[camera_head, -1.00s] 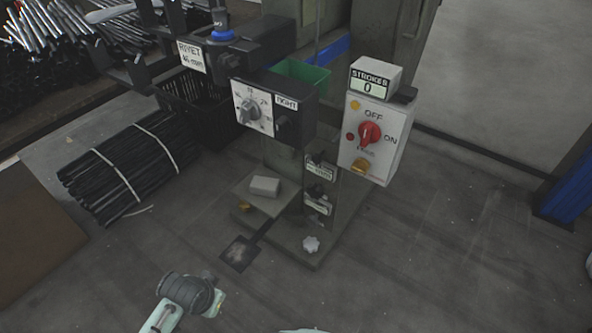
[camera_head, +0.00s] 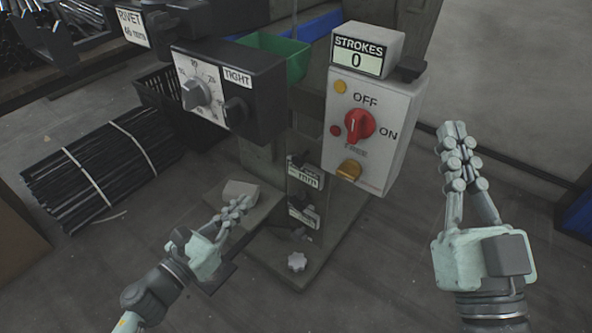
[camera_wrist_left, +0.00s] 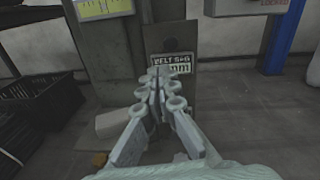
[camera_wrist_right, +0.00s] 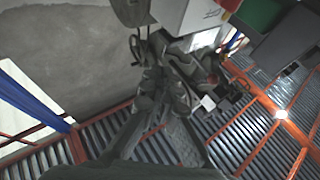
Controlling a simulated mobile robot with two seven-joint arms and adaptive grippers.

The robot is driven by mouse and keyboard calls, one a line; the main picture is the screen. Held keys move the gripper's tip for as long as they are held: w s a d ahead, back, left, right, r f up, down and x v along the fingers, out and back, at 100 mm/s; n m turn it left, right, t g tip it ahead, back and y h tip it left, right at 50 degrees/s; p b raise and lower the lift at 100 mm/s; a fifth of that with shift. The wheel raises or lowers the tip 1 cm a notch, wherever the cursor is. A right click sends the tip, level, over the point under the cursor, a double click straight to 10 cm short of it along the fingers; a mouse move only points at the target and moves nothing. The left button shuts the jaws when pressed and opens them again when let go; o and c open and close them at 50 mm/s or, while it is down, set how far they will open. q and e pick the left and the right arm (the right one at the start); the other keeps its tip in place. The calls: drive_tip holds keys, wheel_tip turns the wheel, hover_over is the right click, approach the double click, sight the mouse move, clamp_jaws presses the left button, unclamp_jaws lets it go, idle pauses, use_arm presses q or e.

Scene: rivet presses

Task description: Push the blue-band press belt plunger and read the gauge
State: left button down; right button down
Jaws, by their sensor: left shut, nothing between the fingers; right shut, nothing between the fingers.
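The press (camera_head: 262,150) stands ahead of me in the head view. A small plate reading "mm" (camera_head: 305,176) is low on its column, with a second plate (camera_head: 303,214) under it. In the left wrist view the upper plate reads like a belt gauge (camera_wrist_left: 173,63); its value is hidden or too small to read. I cannot pick out the plunger for certain. My left gripper (camera_head: 241,203) is shut and empty, left of the column at about the height of the plates. My right gripper (camera_head: 453,130) is shut and empty, right of the switch box.
A switch box (camera_head: 371,140) with a red knob and a strokes counter (camera_head: 360,62) showing 0 hangs on the right. A dial box (camera_head: 229,90) marked "TIGHT" juts out left. Bundled rods (camera_head: 100,172) lie left.

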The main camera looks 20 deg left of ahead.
sight(296, 162)
use_arm(q)
drive_tip(key=shift+s+d+f+m+h, duration=0.15)
drive_tip(key=shift+d+m+h, duration=0.4)
drive_tip(key=shift+m, duration=0.35)
use_arm(e)
drive_tip(key=shift+s+r+t, duration=0.35)
drive_tip(key=shift+r+t, duration=0.05)
drive_tip(key=shift+r, duration=0.4)
